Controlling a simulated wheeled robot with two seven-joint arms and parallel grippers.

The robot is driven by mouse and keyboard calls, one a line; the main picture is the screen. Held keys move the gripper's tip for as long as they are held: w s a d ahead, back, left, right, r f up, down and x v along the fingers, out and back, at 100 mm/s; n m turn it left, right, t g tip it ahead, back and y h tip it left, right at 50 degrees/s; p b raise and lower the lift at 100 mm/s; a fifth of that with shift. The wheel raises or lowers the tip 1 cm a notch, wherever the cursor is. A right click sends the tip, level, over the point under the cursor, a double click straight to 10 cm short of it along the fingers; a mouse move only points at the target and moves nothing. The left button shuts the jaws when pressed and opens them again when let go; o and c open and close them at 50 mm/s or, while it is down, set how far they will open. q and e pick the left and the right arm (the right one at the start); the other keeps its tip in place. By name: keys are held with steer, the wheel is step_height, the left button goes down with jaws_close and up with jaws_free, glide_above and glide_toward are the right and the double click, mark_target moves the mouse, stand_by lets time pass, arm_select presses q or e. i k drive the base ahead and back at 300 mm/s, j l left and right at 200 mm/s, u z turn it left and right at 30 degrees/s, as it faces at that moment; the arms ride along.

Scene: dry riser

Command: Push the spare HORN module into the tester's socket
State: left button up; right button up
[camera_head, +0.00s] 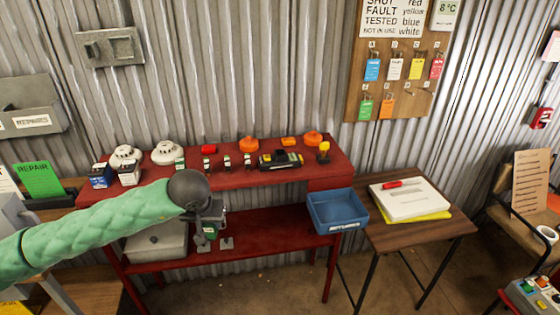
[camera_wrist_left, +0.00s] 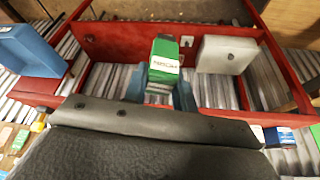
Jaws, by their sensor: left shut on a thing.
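My left gripper (camera_head: 208,230) hangs in front of the red bench, over its lower shelf. It is shut on a green module with a white label (camera_wrist_left: 164,62), whose print is too small to read surely. The module shows between the fingertips in the left wrist view, in front of the lower shelf and apart from the bench top. A black and yellow device with a green part (camera_head: 280,160) lies on the bench top; I cannot tell surely that it is the tester, and its socket is not clear. My right gripper is not in view.
The red bench (camera_head: 262,176) carries white detectors (camera_head: 166,152), several small modules and orange domes (camera_head: 249,143). A grey box (camera_head: 156,245) sits on the lower shelf. A blue bin (camera_head: 337,211) hangs at the bench's right end, beside a brown table (camera_head: 418,232).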

mark_target(281, 159)
steer(key=i+l+u, duration=0.15)
steer(key=l, duration=0.3)
steer(key=i+l+u, duration=0.15)
steer(key=l, duration=0.3)
steer(key=i+l+u, duration=0.15)
steer(key=l, duration=0.3)
steer(key=i+l+u, duration=0.15)
steer(key=l, duration=0.35)
steer(key=k, duration=0.05)
